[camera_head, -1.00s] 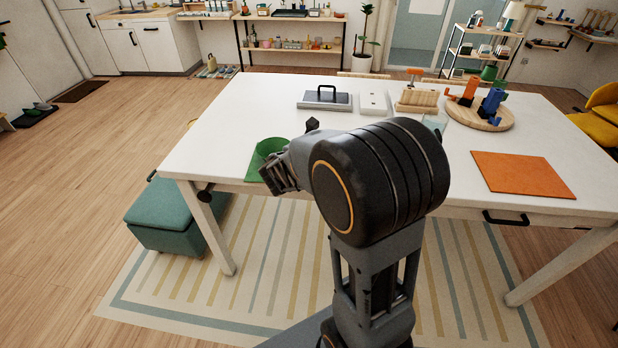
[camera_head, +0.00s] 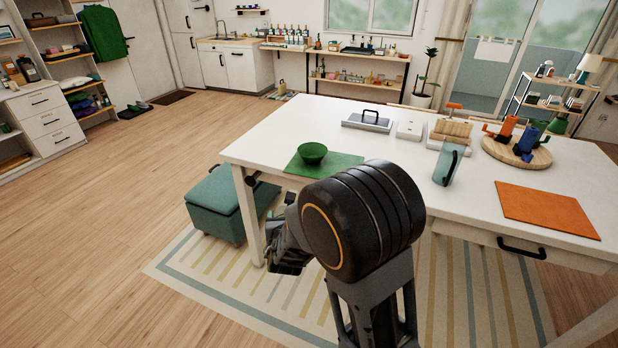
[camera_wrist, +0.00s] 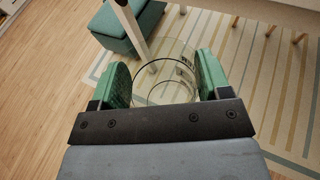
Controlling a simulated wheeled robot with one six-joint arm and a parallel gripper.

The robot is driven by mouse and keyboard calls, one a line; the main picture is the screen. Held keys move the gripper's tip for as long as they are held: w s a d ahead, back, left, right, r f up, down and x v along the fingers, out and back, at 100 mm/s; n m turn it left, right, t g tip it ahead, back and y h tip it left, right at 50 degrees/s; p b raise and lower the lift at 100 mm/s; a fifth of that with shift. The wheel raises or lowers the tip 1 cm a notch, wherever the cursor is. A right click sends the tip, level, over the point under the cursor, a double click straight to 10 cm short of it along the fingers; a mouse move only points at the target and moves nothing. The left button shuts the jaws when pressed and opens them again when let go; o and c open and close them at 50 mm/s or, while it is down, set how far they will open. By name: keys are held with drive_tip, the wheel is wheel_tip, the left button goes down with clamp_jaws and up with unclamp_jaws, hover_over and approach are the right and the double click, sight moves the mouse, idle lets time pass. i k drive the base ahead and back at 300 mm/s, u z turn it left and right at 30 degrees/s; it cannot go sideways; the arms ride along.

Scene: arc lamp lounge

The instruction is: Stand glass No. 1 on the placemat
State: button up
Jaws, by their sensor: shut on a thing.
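My gripper (camera_wrist: 163,74) is shut on a clear glass (camera_wrist: 166,92), held between its green pads. Dark lettering on the glass is too small to read. In the head view my gripper (camera_head: 284,248) is in front of the table's near edge, and the held glass is hard to make out. A flat orange mat (camera_head: 545,209) lies bare on the table's right part. A green mat (camera_head: 345,162) lies at the left near edge with a green bowl (camera_head: 313,152) on it. I cannot tell which mat is the placemat.
The white table (camera_head: 262,141) also bears a grey handled box (camera_head: 367,122), a white box (camera_head: 410,129), a wooden holder (camera_head: 452,130) and a round board (camera_head: 520,151) with orange and blue items. A teal ottoman (camera_head: 218,208) stands left. Open floor lies further left.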

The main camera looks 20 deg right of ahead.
sight(325, 164)
drive_tip(key=u, duration=0.4)
drive_tip(key=k, duration=0.9)
drive_tip(key=z, duration=0.35)
drive_tip(key=i, duration=0.55)
drive_tip(key=z, duration=0.65)
drive_tip(key=i, duration=0.75)
drive_tip(key=u, duration=0.85)
drive_tip(key=i, duration=0.55)
drive_tip(key=u, duration=0.6)
